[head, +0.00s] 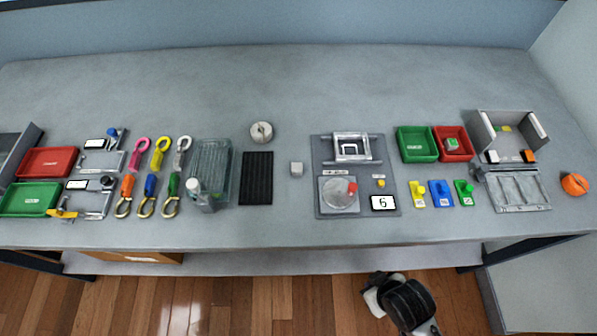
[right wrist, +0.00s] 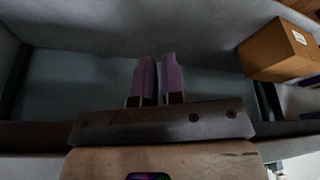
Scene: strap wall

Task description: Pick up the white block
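A small white block (head: 492,156) sits at the front left of the open grey box at the right end of the table, beside an orange block (head: 529,156). In the head view only part of my arm shows at the bottom, below the table's front edge. My left gripper is not in view.
The open grey box (head: 482,128) has raised walls, with a grey panel (head: 520,207) before it. Green (head: 417,158) and red bins stand to its left. An orange object (head: 574,184) lies far right. A cardboard box (right wrist: 272,52) shows in the wrist view. The table's back is clear.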

